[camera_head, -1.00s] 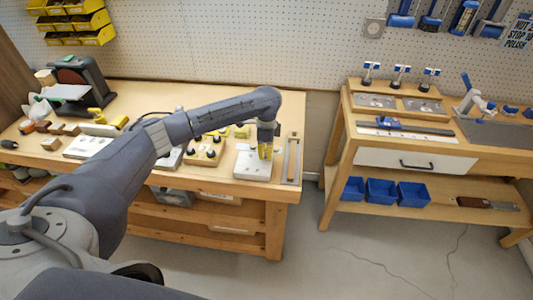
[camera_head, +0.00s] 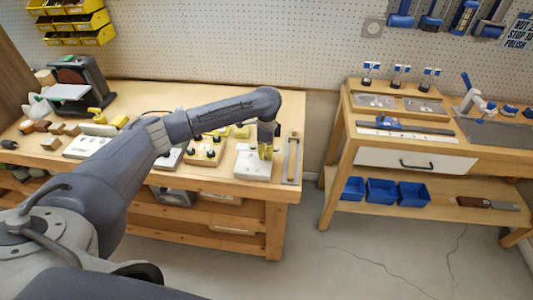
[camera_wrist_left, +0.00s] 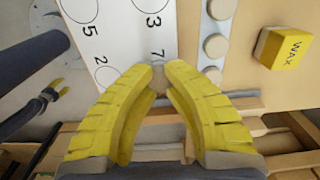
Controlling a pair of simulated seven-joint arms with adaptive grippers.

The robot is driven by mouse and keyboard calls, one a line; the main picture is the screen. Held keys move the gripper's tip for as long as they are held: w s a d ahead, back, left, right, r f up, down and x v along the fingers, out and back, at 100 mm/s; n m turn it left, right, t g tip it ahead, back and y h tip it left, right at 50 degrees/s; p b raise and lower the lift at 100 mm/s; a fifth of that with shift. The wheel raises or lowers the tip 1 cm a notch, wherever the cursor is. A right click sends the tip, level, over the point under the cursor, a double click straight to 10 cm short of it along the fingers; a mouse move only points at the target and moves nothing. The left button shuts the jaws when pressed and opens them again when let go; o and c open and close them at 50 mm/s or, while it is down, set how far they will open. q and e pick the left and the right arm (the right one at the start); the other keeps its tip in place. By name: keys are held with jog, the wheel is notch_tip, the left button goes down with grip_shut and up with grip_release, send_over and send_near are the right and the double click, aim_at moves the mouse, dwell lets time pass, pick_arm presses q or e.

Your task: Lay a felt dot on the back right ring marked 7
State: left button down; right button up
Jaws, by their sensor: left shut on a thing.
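The white board (camera_head: 246,172) with numbered rings lies near the right end of the bench. The wrist view shows the board (camera_wrist_left: 118,42) with marks 5, 2, 3 and 7. My left gripper (camera_head: 266,153) is over the board's back right part. In the wrist view its yellow fingers (camera_wrist_left: 159,72) are shut on a small grey-brown felt dot (camera_wrist_left: 158,79), just beside the printed 7. The fingers and dot hide the ring at 7, so contact with the board cannot be told. More felt dots (camera_wrist_left: 216,45) sit on a strip beside the board. A small yellow-tipped gripper (camera_wrist_left: 57,88), seemingly my right one, shows far off.
A narrow tray (camera_head: 292,160) lies right of the board, near the bench edge. A block with black knobs (camera_head: 206,150) stands left of it. A second bench (camera_head: 400,150) stands across a floor gap.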

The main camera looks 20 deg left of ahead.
pick_arm(q)
jog(key=shift+f, duration=0.15)
dwell(0.4)
jog(key=c, duration=1.1)
grip_release()
jog(key=shift+r, duration=3.5)
jog(key=shift+a, duration=0.1)
